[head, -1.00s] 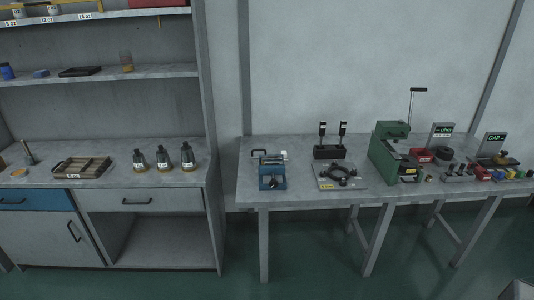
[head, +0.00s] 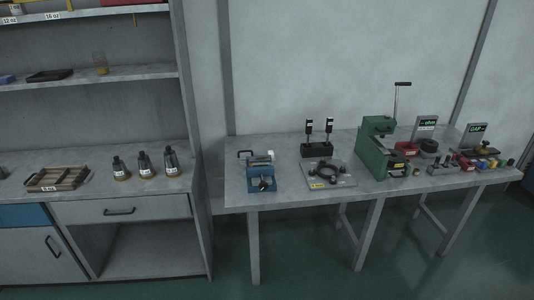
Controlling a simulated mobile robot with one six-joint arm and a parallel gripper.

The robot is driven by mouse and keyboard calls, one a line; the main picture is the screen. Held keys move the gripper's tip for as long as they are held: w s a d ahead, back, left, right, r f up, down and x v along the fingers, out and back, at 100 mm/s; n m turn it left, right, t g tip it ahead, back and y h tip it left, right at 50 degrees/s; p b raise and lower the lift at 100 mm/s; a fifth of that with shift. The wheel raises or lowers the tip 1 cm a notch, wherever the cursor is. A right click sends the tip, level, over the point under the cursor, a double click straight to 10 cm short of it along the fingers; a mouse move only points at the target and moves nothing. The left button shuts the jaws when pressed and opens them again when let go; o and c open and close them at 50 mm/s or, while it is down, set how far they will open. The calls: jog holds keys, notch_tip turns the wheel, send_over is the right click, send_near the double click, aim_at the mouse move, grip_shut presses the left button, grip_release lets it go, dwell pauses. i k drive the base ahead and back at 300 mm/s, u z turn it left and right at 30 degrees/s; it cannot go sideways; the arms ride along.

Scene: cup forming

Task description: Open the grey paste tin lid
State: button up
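I cannot make out a grey paste tin or its lid for certain. Several small items stand at the right end of the workbench (head: 290,199), too small to tell apart. Among them are a dark round item (head: 429,147) and a red round item (head: 406,148), beside the green press (head: 375,150). A small grey item (head: 3,173) is cut off at the left edge, on the cabinet top. My gripper is not in view.
A blue vise-like device (head: 262,180), a round fixture on a plate (head: 325,172) and a black twin-post stand (head: 317,148) are on the bench. The cabinet (head: 120,210) holds a divided wooden tray (head: 58,179) and dark cones (head: 144,163). Green floor is clear in front.

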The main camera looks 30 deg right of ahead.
aim_at(241, 155)
jog(key=z, duration=0.75)
jog(key=k, duration=0.95)
jog(key=u, duration=0.05)
jog(key=i, duration=0.8)
